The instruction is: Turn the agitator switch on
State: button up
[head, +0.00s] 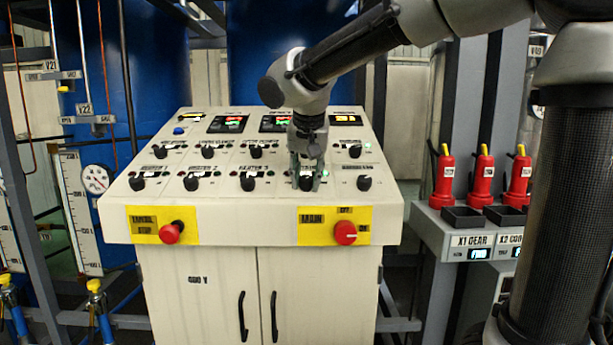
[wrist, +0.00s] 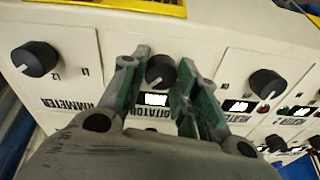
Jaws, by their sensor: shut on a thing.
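The agitator switch is a round black knob (wrist: 160,72) on the sloped cream panel, beside a partly covered label ending in "GITATOR". In the wrist view my gripper (wrist: 163,78) has one green-padded finger on each side of the knob and is shut on it. In the head view my gripper (head: 306,179) points down at the front row of knobs, second from the right. There the fingers hide most of the switch. A light mark shows on the knob in the wrist view, but its exact setting is hard to read.
Black knobs flank the switch: the ammeter knob (wrist: 35,58) and a heater knob (wrist: 267,84). Red bottles (head: 445,180) stand on a shelf at right.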

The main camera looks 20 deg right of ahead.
jog(key=shift+m, duration=1.6)
jog(key=o, duration=1)
jog(key=v, duration=1.2)
jog(key=shift+a, duration=0.2)
